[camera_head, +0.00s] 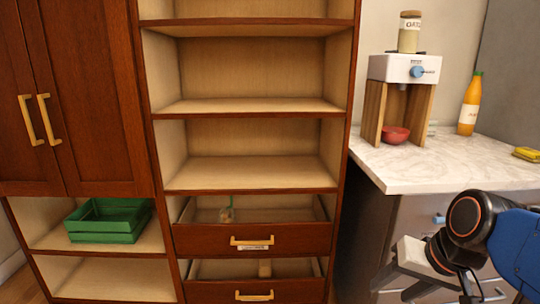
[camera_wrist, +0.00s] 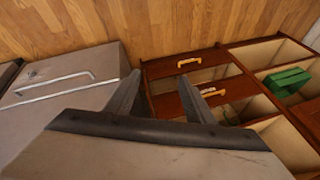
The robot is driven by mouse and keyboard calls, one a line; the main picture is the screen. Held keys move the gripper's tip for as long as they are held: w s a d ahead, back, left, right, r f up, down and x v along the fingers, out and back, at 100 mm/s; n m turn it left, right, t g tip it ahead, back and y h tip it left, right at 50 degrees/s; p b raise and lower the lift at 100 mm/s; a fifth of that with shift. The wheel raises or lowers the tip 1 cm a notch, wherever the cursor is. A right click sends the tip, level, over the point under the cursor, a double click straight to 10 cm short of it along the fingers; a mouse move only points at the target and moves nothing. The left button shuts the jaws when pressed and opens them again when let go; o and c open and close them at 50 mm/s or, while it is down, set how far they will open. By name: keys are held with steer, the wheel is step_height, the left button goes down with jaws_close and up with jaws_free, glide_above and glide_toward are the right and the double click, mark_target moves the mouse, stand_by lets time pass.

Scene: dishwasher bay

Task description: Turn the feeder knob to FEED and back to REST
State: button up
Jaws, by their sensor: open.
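The feeder (camera_head: 403,69) is a white box on wooden legs, standing on the marble counter at the right in the head view. Its blue knob (camera_head: 417,71) is on the front face; the small marks by it are too small to read. A jar (camera_head: 409,33) with a cork-coloured lid stands on top, and a red bowl (camera_head: 395,135) sits under the box between the legs. My gripper (camera_wrist: 160,100) is open and empty in the wrist view, pointing towards the floor and drawers. In the head view it is low at the right, below the counter top and well apart from the knob.
The marble counter (camera_head: 450,165) also holds an orange bottle (camera_head: 469,104) and a yellow sponge-like item (camera_head: 527,154). At the left, a wooden cabinet has empty shelves, a green crate (camera_head: 104,222) and two partly open drawers (camera_head: 250,240). The counter before the feeder is clear.

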mark_target(419, 72)
steer(key=s+d+f+n+h, duration=0.2)
steer(key=s+d+f+n, duration=0.1)
steer(key=s, duration=0.1)
steer(key=w+d+r+m+t+y, duration=0.2)
steer(key=w+r+m+t+y, duration=0.3)
steer(key=w+r+m, duration=1.3)
steer(key=w+d+r+m+t+h, duration=0.2)
steer(key=w+d+r+m+t, duration=0.1)
steer(key=w+d+r, duration=0.5)
steer(key=w+d+r+m+t+h, duration=0.1)
steer(key=w+d+r+m+t, duration=0.2)
steer(key=d+r, duration=0.45)
steer(key=w+d+r+m+t+h, duration=0.25)
steer(key=w+d+r, duration=0.3)
steer(key=r, duration=0.55)
steer(key=shift+y, duration=0.45)
steer(key=w, duration=1.7)
steer(key=shift+w+a+f, duration=0.15)
steer(key=shift+w+a, duration=0.05)
steer(key=shift+a, duration=0.2)
steer(key=shift+c, duration=0.3)
steer(key=c, duration=1)
